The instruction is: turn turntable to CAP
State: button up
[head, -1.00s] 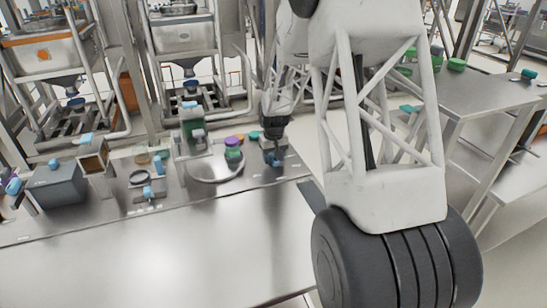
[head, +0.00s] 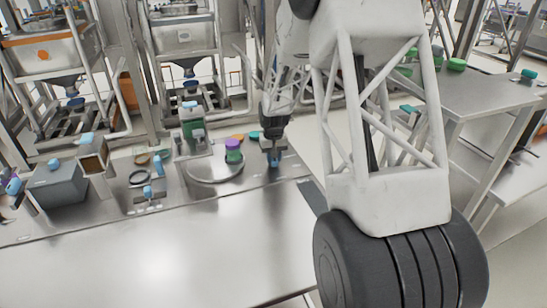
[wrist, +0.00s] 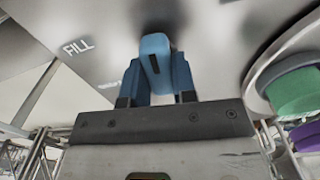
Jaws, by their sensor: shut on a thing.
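The turntable (head: 212,181) is a round metal disc on the bench in the head view. A purple-and-green item (head: 233,150) stands at its right side. In the wrist view the turntable's rim (wrist: 258,78) shows at the right edge, with a green round part (wrist: 297,92) and a purple one (wrist: 305,137). My gripper (head: 274,160) is just right of the turntable. In the wrist view its blue fingers (wrist: 157,88) are shut on a blue knob (wrist: 154,52) with a dark slot mark. The word FILL is readable left of the knob; a second label is partly hidden. CAP is not readable.
A green block-like station (head: 193,130) stands behind the turntable. A grey box (head: 55,183) and small blue-handled fixtures (head: 147,191) are to the left. The front of the bench (head: 170,250) is clear. A side table (head: 475,95) is at right.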

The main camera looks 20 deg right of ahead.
jog(key=m, duration=1.1)
jog(key=shift+m, duration=0.3)
dwell(0.3)
jog(key=o, duration=0.9)
jog(key=shift+r, duration=0.15)
jog(key=shift+r, duration=3.8)
